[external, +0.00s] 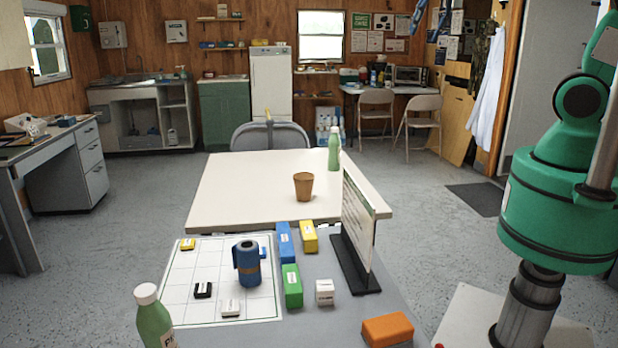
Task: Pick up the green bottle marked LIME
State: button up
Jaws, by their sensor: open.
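Two green bottles with white caps are in the external view. One green bottle (334,152) stands upright near the far right part of the cream table; its label is too small to read. The other green bottle (154,326) stands at the near left edge of the grey table, cut off by the frame; its partly visible label seems to begin with "P". I cannot read LIME on either. My green arm rises at the right, and its gripper is outside the frame.
A brown cup (303,187) stands on the cream table (240,185). An upright board (358,222) on a black base stands near the tables' right side. A blue mug (248,265), several coloured blocks and an orange block (387,330) occupy the grey table. The cream table's left side is clear.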

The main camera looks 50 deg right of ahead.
jog(key=w+d+f+g+p, duration=0.1)
jog(key=w+d+f+p, duration=0.15)
jog(key=w, duration=1.15)
jog(key=m+g+p, duration=0.3)
jog(key=p, duration=0.1)
send_over(334, 133)
jog(key=w+d, duration=0.1)
jog(key=d, duration=0.1)
notch_tip(334, 133, down, 32)
jog(key=shift+a+f, duration=0.1)
jog(key=shift+f, duration=0.05)
jog(key=shift+w+f, duration=0.1)
jog(key=shift+f, duration=0.2)
notch_tip(334, 133, down, 8)
jog(key=shift+f, duration=0.25)
